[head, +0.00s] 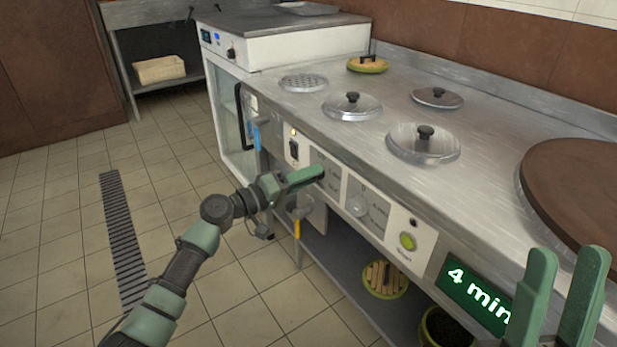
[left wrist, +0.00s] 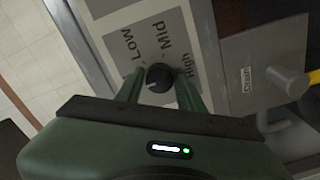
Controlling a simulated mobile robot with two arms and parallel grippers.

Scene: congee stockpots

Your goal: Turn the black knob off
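The black knob (left wrist: 159,77) is on a light grey panel marked Low, Mid and High in the left wrist view. The fingers of my left gripper (left wrist: 160,84) stand on either side of it, open, with a small gap showing on each side. In the head view my left gripper (head: 314,176) is up against the front panel of the steel counter and mostly hides the knob. Where the knob points cannot be told. My right gripper (head: 570,262) is open and empty at the lower right of the head view.
The steel counter (head: 385,70) holds several lidded pots, such as one at the front (head: 424,145). A yellow-handled valve (left wrist: 292,80) is beside the knob panel.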

